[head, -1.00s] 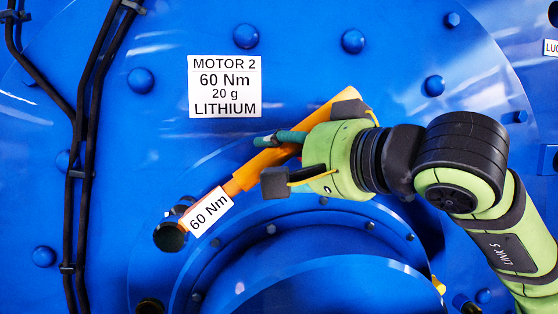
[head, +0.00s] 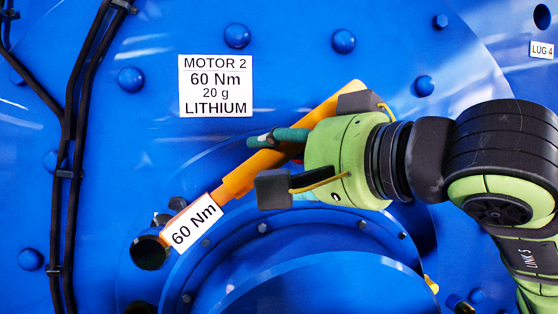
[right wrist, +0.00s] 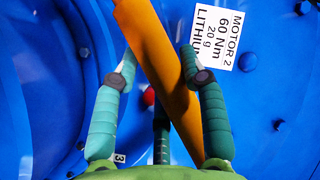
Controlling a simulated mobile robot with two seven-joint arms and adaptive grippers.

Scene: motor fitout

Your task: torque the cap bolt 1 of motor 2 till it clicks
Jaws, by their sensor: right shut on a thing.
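The orange torque wrench (head: 247,177), marked 60 Nm, slants across the blue face of motor 2 from upper right to lower left. My right gripper (head: 282,140) is shut on its handle. In the right wrist view the handle (right wrist: 160,60) passes between the teal fingers. The wrench's dark round head (head: 150,253) is at the lower left end, near the curved housing rim; whether it sits on a bolt is hidden. The motor 2 label (head: 215,86) reads 60 Nm, 20 g, lithium. I cannot tell which bolt is cap bolt 1. My left gripper is not in view.
Black cables (head: 77,150) run down the blue face at left. Several blue bolts (head: 131,79) stick out around the label. The curved housing (head: 320,280) bulges below the wrench. A LUG 4 label (head: 541,50) is at upper right.

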